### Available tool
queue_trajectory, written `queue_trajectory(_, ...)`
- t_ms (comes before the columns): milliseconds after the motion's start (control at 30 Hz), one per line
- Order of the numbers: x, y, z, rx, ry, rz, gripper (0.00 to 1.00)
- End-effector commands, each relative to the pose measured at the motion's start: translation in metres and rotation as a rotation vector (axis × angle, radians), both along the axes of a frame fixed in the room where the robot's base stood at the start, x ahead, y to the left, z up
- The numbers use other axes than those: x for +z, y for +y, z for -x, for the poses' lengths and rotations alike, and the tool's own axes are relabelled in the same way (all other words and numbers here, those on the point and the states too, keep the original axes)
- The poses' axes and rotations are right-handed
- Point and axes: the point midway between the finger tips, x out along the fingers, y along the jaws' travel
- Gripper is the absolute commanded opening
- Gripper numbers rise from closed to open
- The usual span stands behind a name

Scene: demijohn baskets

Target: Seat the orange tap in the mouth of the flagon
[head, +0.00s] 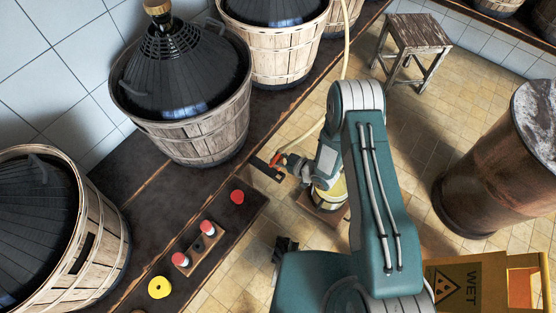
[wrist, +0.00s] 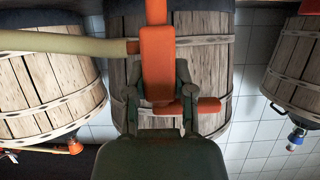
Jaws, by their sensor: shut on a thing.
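My gripper (head: 286,166) is shut on the orange tap (head: 276,159), near the right edge of the dark bench. In the wrist view my gripper (wrist: 161,103) pinches the tap (wrist: 158,65) between its two fingers. The tap's long body points up the picture, and its short handle sticks out to the right. A yellowish round vessel (head: 326,197), which may be the flagon, stands low below my wrist. My arm partly covers it, and I cannot make out its mouth. The tap looks apart from it.
A pale hose (head: 309,131) runs down to near the tap; its end (wrist: 131,47) shows in the wrist view. Basketed demijohns (head: 196,135) line the bench. A small rack (head: 200,248) with red-topped pieces, a red cap (head: 237,197) and a yellow ring (head: 159,287) lie in front. A yellow sign (head: 464,286) stands right.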

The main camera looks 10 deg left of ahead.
Motion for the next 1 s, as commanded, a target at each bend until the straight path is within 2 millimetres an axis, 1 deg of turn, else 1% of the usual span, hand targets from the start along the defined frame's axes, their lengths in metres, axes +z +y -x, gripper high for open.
queue_trajectory(267, 0.003, 0.000, 0.000, 0.000, -0.001, -0.001, 0.00)
queue_trajectory(1000, 0.053, 0.000, -0.001, 0.001, -0.002, 0.001, 0.00)
